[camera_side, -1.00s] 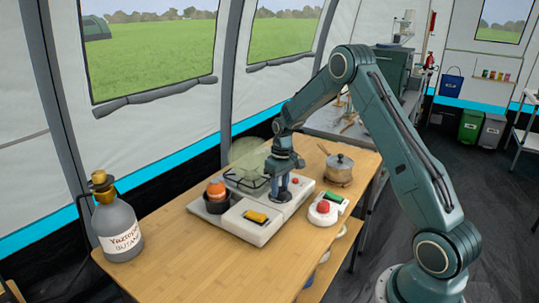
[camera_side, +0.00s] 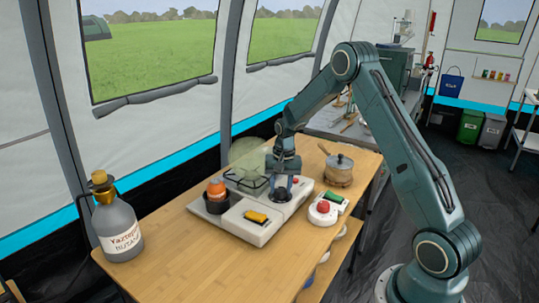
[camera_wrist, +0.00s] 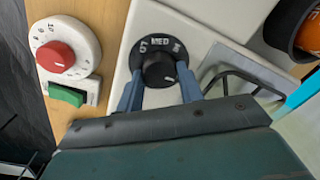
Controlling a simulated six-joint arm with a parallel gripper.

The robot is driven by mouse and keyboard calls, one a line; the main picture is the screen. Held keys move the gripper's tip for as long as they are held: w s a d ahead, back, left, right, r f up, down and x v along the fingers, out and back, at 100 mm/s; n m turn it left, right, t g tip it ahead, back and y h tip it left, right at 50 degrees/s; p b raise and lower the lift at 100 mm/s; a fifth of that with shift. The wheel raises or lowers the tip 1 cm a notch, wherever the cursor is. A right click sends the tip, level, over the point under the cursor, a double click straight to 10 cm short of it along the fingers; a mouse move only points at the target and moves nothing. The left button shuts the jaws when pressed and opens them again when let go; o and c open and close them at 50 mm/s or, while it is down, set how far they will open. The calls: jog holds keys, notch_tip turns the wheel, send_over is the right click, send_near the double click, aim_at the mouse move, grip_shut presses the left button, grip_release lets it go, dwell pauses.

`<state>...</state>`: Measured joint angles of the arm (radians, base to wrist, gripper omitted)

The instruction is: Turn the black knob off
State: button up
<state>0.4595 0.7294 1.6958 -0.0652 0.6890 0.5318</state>
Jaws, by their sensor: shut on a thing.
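The black knob (camera_wrist: 158,70) sits on a round black dial with white markings, "MED" among them, on the light stove. A small white mark shows on its lower right side in the wrist view. My gripper (camera_wrist: 160,84) has one blue finger on each side of the knob and is shut on it. In the side view my gripper (camera_side: 282,190) reaches down to the stove (camera_side: 240,234) and mostly hides the knob; only the dark dial edge shows around the fingertips.
A white unit with a red knob (camera_wrist: 55,57) and a green switch (camera_wrist: 66,96) lies beside the stove. A pot (camera_side: 339,172) stands behind it. An orange item (camera_side: 216,188) sits in a dark pan on the stove.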

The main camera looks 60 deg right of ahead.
aim_at(283, 188)
jog(key=shift+m, duration=0.3)
jog(key=o, duration=1)
jog(key=shift+r, duration=0.1)
jog(key=shift+s+d+r, duration=0.1)
jog(key=shift+s+r, duration=0.1)
jog(key=shift+r, duration=3.25)
jog(key=shift+s+d+r, duration=0.1)
jog(key=shift+s+r, duration=0.05)
jog(key=shift+r, duration=3.25)
